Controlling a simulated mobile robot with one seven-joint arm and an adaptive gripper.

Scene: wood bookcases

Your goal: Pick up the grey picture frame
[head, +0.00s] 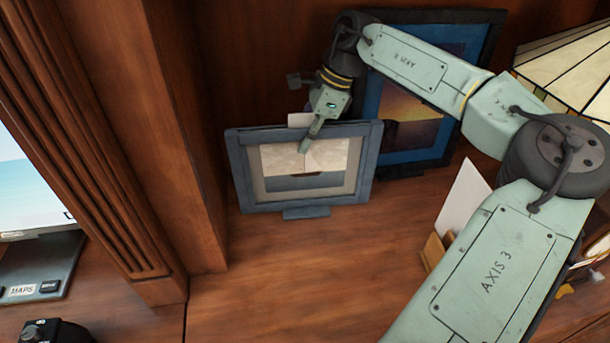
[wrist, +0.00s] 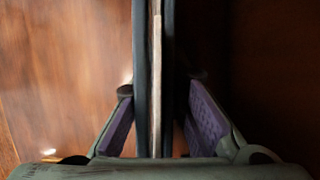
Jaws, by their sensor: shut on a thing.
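The grey picture frame (head: 252,178) stands upright on the wooden shelf, with a pale mat and a landscape picture inside it. My gripper (head: 305,141) comes down over its top edge from above. In the wrist view the frame (wrist: 140,75) shows edge-on as a dark strip with a pale line, between the two purple finger pads of my gripper (wrist: 158,110). The gripper is shut on the frame. One finger is in front of the picture; the other is hidden behind the frame in the head view.
A larger dark frame with a blue picture (head: 432,150) stands close behind on the right. A stained-glass lampshade (head: 570,75) and a card in a wooden holder (head: 462,200) are at the right. A fluted wooden post (head: 95,140) is at the left. The shelf (head: 285,265) in front is clear.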

